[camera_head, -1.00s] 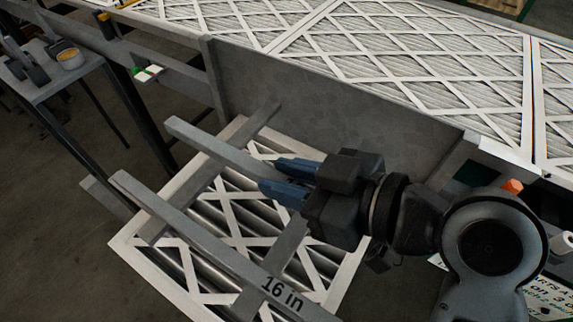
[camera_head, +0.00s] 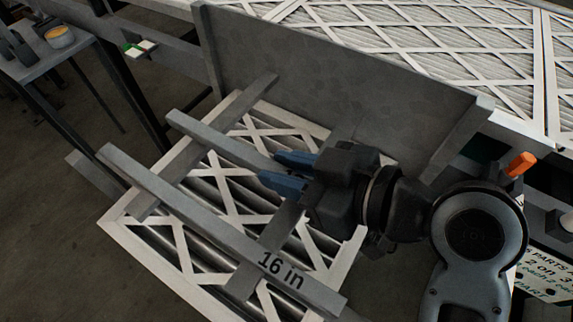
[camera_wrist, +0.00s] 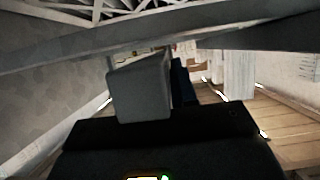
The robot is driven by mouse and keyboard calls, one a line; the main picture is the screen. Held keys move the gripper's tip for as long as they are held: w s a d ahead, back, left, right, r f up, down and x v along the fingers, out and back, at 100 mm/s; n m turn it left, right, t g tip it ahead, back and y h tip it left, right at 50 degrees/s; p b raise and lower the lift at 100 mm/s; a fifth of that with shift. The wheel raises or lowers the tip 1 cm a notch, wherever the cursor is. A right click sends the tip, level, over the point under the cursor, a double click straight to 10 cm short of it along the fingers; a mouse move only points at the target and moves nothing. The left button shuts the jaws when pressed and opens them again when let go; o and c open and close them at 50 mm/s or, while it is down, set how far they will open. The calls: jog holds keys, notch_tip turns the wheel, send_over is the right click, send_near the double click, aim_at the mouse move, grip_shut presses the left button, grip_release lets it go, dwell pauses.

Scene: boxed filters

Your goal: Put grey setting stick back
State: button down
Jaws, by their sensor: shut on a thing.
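A plain grey stick (camera_head: 215,138) runs from the upper left to my gripper (camera_head: 280,171), whose blue fingers are shut on its right end. In the wrist view its squared grey end (camera_wrist: 140,92) shows close in front of the gripper body. The stick lies roughly parallel to a longer grey bar (camera_head: 190,212) marked "16 in". Both appear over two grey crossbars; I cannot tell whether the held stick touches them. The far part of the stick is hidden in the wrist view.
A white-framed pleated filter (camera_head: 150,255) lies under the bars. An upright grey panel (camera_head: 330,85) stands directly behind, with more filters (camera_head: 440,50) on the conveyor beyond. A small side table (camera_head: 35,65) is at the upper left. Bare floor shows at the lower left.

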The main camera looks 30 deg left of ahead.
jog(key=shift+f+b, duration=0.45)
jog(key=shift+f, duration=0.1)
jog(key=c, duration=0.8)
grip_release()
jog(key=shift+b+v, duration=0.6)
jog(key=shift+v, duration=3.3)
